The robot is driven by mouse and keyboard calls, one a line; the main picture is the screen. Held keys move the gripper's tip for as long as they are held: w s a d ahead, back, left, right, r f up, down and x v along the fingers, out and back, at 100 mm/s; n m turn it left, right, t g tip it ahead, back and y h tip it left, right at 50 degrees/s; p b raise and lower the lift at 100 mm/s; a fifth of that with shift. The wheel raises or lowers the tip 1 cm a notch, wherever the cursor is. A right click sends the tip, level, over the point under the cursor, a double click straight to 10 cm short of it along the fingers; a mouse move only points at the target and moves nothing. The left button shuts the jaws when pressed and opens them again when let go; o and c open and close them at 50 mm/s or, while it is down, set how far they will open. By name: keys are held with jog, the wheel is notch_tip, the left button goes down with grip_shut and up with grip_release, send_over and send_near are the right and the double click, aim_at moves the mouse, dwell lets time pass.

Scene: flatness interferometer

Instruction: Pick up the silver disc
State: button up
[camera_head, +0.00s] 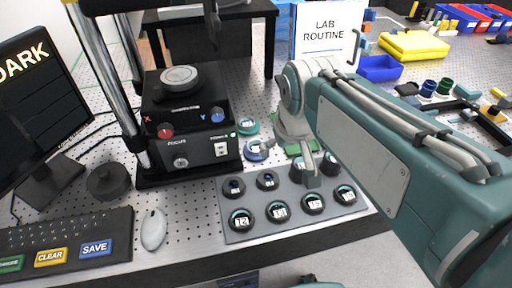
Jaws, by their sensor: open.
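A silver-grey disc (180,77) lies flat on top of the black interferometer stage (163,96), left of centre. My gripper (304,168) points down above the grey tray (232,232), well to the right of the disc and apart from it. It is open, and I see nothing held in it. My arm hides part of the tray's back right and whatever is behind it.
The tray holds several black round holders (278,211) with number labels. Teal (248,126) and blue (256,150) rings lie behind it. Metal posts (108,65) rise left of the stage. A monitor (38,90), keyboard (70,240) and mouse (153,230) stand left.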

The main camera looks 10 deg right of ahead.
jog(key=w+f+g, duration=0.2)
jog(key=w, duration=0.8)
jog(key=n+g, duration=0.2)
send_over(256, 146)
notch_tip(256, 146, down, 5)
jog(key=f, duration=0.5)
jog(key=shift+w+f, duration=0.3)
jog(key=f, duration=0.5)
jog(key=shift+s+f, duration=0.3)
jog(key=c, duration=1)
